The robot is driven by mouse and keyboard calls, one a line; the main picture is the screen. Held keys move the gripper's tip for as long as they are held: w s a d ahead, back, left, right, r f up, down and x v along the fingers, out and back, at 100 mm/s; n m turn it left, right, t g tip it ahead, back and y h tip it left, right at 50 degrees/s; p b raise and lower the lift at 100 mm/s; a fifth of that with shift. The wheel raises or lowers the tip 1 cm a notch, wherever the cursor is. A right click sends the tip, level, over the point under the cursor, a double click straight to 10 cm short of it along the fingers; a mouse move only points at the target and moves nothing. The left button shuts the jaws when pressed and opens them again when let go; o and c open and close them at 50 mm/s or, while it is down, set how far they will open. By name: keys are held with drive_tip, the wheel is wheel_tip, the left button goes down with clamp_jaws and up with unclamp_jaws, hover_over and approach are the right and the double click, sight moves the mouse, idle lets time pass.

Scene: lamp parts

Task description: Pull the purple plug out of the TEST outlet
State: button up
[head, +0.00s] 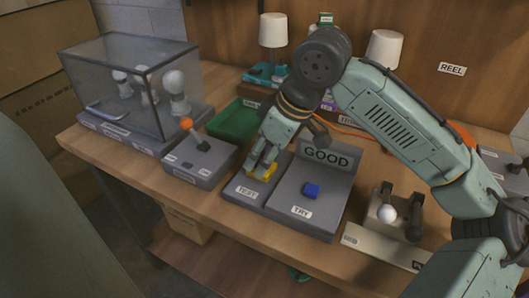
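My gripper (259,166) points down over the grey plate labelled TEST (242,191). Its fingertips are at a small yellow piece (270,173) on that plate. I cannot tell whether they are closed on it. No purple plug shows clearly at TEST; the gripper hides part of that spot. A small blue block (311,190) sits on the sloped grey panel labelled TRY (288,210), to the right of my gripper. A GOOD sign (326,155) stands behind that panel.
A clear case with bulbs (130,85) stands at the left. A grey box with an orange-knobbed lever (200,160) is beside it. A green tray (234,122) and white-shaded lamps (273,30) are behind. A fixture with a white ball (386,213) is at the right.

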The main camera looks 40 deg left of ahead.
sight(264, 152)
clamp_jaws()
idle(0.7)
idle(0.3)
drive_tip(key=shift+r+p, duration=0.8)
drive_tip(key=shift+p, duration=0.05)
idle(0.7)
drive_tip(key=shift+r+p, duration=2.35)
drive_tip(key=shift+r, duration=0.05)
